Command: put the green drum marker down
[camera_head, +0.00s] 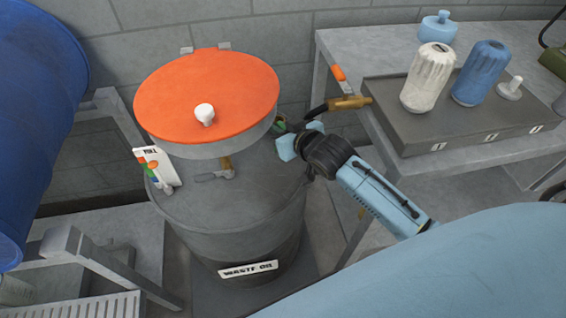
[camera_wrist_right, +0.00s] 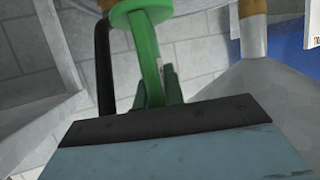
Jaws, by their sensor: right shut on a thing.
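The green drum marker (camera_wrist_right: 148,55) shows in the right wrist view as a green stem with a rounded green part at its top. In the head view only a small dark green patch (camera_head: 279,125) shows beside my right gripper (camera_head: 300,138). My right gripper is shut on the marker, at the right rim of the grey waste oil drum (camera_head: 275,225). Its fingertips are partly hidden in both views, and I cannot tell whether the marker touches the drum. My left gripper is not in view.
An orange lid (camera_head: 170,95) with a white knob stands over the drum. A white tag (camera_head: 156,168) and a tap (camera_head: 217,172) are on the drum top. A bench (camera_head: 350,45) with white and blue canisters stands right. A blue barrel (camera_head: 30,110) is at left.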

